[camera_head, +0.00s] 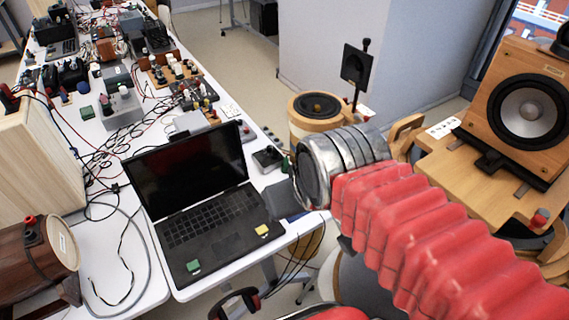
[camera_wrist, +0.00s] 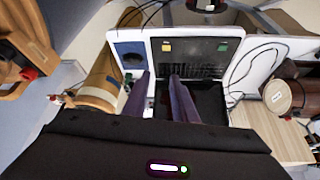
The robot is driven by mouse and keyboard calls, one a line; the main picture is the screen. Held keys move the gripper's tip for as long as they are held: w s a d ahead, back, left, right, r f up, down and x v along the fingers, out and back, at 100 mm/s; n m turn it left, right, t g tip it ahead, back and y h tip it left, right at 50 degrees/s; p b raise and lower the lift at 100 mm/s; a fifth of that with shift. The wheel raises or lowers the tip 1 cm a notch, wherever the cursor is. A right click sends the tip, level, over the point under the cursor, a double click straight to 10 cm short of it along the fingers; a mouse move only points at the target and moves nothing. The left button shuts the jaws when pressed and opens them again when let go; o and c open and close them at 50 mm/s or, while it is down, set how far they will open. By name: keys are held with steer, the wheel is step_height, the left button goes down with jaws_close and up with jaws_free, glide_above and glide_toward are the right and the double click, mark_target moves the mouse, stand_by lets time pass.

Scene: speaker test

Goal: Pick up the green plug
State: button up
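A small green block (camera_head: 193,265), which may be the green plug, lies on the front left palm rest of the open black laptop (camera_head: 215,240). It also shows in the wrist view (camera_wrist: 222,47), beyond the keyboard. A similar yellow block (camera_head: 262,230) lies on the right palm rest, and shows left of the green one in the wrist view (camera_wrist: 166,46). My gripper (camera_wrist: 161,76) shows two dark fingers with an empty gap between them. They are apart from the green block. In the head view the fingers cannot be made out clearly.
The laptop's raised screen (camera_head: 186,165) stands behind its keyboard. Cables (camera_head: 120,225) and a brown wooden cylinder (camera_head: 38,260) lie to the left. Another green block (camera_head: 86,112) sits farther back. A wooden speaker (camera_head: 520,108) stands at the right.

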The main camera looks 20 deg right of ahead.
steer(key=w+d+f+m+h, duration=0.1)
steer(key=w+d, duration=0.1)
steer(key=w, duration=0.6)
steer(key=w+d+f+m, duration=0.1)
steer(key=w+d, duration=0.2)
steer(key=w, duration=0.5)
steer(key=w+d+f+m, duration=0.1)
steer(key=w+d+f, duration=0.1)
steer(key=w+f, duration=0.2)
steer(key=w+d+f, duration=0.2)
steer(key=w+f, duration=0.2)
steer(key=w, duration=0.3)
steer(key=w+d+f+m+g, duration=0.1)
steer(key=w+d+f, duration=0.1)
steer(key=w+f, duration=0.3)
steer(key=shift+w+d+m+h, duration=0.3)
steer(key=shift+w+d+h, duration=0.1)
steer(key=shift+w, duration=0.15)
glide_above(286, 160)
steer(key=s+a, duration=0.1)
steer(key=s, duration=0.1)
step_height(286, 160, down, 8)
steer(key=shift+s, duration=0.15)
steer(key=shift+x, duration=2.5)
